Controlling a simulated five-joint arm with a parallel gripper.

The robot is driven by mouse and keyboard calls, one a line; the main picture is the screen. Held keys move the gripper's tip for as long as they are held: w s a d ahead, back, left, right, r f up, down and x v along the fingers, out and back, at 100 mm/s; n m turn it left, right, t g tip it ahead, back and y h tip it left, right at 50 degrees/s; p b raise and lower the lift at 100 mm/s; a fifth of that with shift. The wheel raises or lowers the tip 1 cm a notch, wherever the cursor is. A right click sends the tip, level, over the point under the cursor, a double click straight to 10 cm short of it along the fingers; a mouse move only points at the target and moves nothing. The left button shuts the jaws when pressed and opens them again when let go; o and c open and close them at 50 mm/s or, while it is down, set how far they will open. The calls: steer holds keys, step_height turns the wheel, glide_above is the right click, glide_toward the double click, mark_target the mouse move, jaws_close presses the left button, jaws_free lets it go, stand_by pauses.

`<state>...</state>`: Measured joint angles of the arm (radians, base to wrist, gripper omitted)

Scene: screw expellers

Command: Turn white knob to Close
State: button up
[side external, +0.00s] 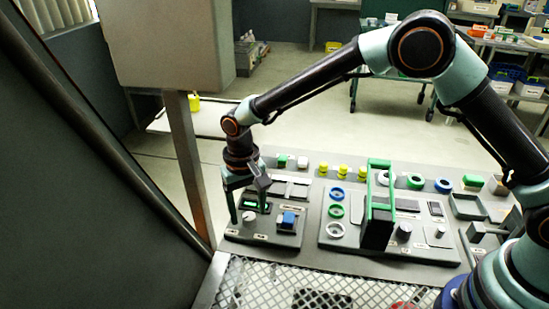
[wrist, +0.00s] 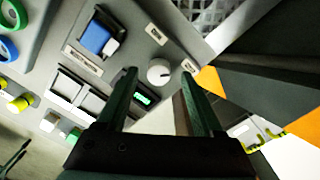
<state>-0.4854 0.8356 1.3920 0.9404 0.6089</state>
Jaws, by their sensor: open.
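The white knob (wrist: 159,72) shows in the wrist view as a round dial with a small dark mark, on a grey panel beyond my fingertips. In the side view the knob (side external: 249,216) sits at the left front of the small control panel (side external: 262,240). My gripper (side external: 250,208) hangs over the left part of this panel, pointing down.
A blue switch (side external: 288,219) is right of the knob on the same panel. A green-lit display (wrist: 142,98) lies close to the left finger in the wrist view. A larger panel with a green handle (side external: 379,180) and rings stands to the right. A grey post (side external: 189,165) rises at left.

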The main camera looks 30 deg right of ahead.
mark_target(247, 216)
step_height(247, 216, up, 11)
stand_by(0.3)
steer(key=shift+w+a, duration=0.1)
steer(key=s+d+r+t, duration=0.3)
steer(key=s+d+r, duration=0.2)
steer(key=d+r, duration=0.7)
steer(key=s+d+f+n+t, duration=0.1)
steer(key=s+d+f+t, duration=0.1)
steer(key=s+d, duration=0.8)
steer(key=shift+s+d+t, duration=0.25)
steer(key=shift+d+t, duration=0.25)
steer(key=shift+d, duration=0.15)
